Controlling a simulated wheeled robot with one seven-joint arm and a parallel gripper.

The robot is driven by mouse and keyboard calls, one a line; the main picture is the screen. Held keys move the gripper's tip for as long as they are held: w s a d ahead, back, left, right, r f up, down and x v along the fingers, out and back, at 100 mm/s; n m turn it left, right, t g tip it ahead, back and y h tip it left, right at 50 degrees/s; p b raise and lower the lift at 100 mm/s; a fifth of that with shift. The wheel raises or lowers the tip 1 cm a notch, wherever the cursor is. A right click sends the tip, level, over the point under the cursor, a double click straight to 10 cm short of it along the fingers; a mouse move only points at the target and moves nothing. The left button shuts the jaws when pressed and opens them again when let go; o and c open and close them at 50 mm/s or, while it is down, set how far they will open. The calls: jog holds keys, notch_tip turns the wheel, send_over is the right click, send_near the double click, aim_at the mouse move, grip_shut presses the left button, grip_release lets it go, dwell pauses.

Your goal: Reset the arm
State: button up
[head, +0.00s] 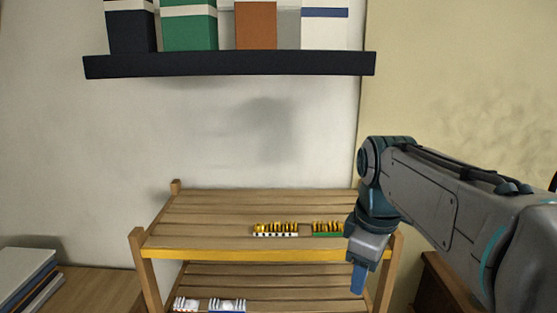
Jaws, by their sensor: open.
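My arm (455,215) reaches in from the right edge of the head view and bends down at the wrist. My gripper (359,279) points downward at the front right of the slatted wooden rack (215,215). It is open, and I see nothing held in it. One finger shows clearly; the other is hard to make out from this side.
The rack's top bears a white-based row of gold pieces (276,230) and a green-based one (327,229), close to my wrist. White items (227,306) lie on the lower shelf. A dark wall shelf (230,65) holds boxes above. Stacked books (25,275) lie left.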

jog(key=s+f+m+t, duration=0.2)
jog(key=s+f+m, duration=0.7)
jog(key=f+m, duration=0.1)
jog(key=shift+m, duration=0.3)
jog(key=shift+f, duration=0.1)
